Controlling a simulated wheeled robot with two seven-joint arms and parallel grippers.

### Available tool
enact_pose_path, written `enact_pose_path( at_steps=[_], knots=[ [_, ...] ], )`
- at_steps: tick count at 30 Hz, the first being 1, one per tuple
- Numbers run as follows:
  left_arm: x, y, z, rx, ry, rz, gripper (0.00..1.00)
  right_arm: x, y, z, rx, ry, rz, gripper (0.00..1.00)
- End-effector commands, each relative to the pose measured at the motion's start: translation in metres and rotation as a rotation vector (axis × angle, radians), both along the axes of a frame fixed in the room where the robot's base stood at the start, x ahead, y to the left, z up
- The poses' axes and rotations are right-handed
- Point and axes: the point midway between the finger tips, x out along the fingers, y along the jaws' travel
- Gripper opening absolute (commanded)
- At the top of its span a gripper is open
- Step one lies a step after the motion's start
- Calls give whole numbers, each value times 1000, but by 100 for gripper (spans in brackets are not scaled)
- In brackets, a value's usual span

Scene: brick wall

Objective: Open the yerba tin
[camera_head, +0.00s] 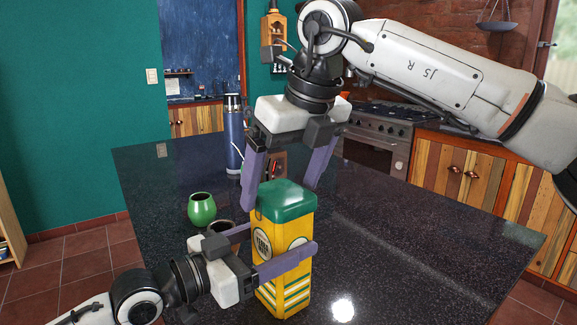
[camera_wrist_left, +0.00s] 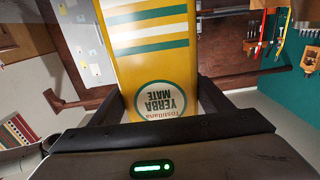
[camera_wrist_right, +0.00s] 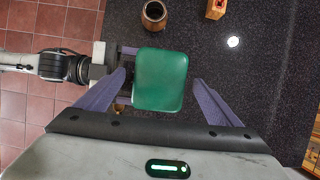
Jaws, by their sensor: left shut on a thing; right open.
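The yerba tin (camera_head: 267,270) is a yellow square tin with white and green stripes. It stands upright on the dark table. Its green lid (camera_head: 287,198) is on top and also shows in the right wrist view (camera_wrist_right: 160,80). My left gripper (camera_head: 283,245) is shut on the tin's body from the left, one finger across the front and the other partly hidden behind. The label "Yerba Mate" (camera_wrist_left: 162,100) shows between its fingers in the left wrist view. My right gripper (camera_head: 280,198) is open and points down over the tin, its fingers at either side of the lid, apart from it.
A green cup (camera_head: 202,210) stands left of the tin, with a dark cup (camera_head: 222,229) partly hidden by my left gripper. A tall blue flask (camera_head: 233,135) stands behind. The speckled dark table (camera_head: 410,235) is clear to the right.

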Motion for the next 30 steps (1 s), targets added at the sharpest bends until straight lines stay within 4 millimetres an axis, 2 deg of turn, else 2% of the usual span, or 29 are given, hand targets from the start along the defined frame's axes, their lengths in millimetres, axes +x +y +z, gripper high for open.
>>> enact_pose_path(
  at_steps=[9, 18, 30],
  knots=[
    [0, 0, 0, -1, 1, 0, 32, 1, 1, -2, 0, -1, 1, 88],
    [0, 0, 0, -1, 1, 0, 32, 1, 1, -2, 0, -2, 1, 38],
    [0, 0, 0, -1, 1, 0, 32, 1, 1, -2, -1, -1, 0, 38]
  ],
)
